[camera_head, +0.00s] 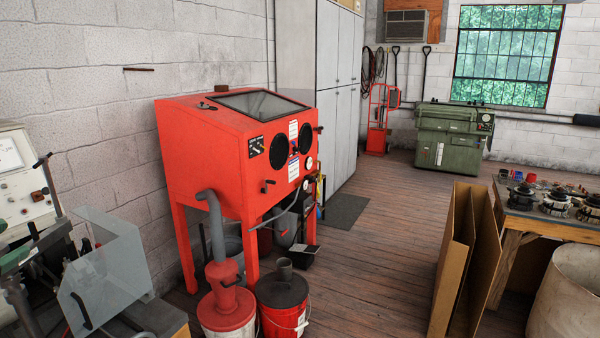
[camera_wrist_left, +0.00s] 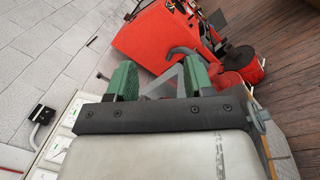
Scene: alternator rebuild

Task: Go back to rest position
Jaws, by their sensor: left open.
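My left gripper (camera_wrist_left: 160,82) shows in the left wrist view with two green-padded fingers standing apart. It is open, and no object is held between the fingers. Beyond them are a clear guard panel and the red blast cabinet (camera_wrist_left: 152,40). In the head view, green and dark grey parts at the far left edge overlap the test bench (camera_head: 22,180); I cannot clearly tell gripper from bench there. My right gripper is in neither view.
The red cabinet (camera_head: 215,135) stands against the block wall, with red buckets (camera_head: 283,300) before it. A clear guard (camera_head: 105,270) is at lower left. Cardboard sheets (camera_head: 455,265) lean by a workbench (camera_head: 540,226) at right. The wooden floor (camera_head: 385,225) between is open.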

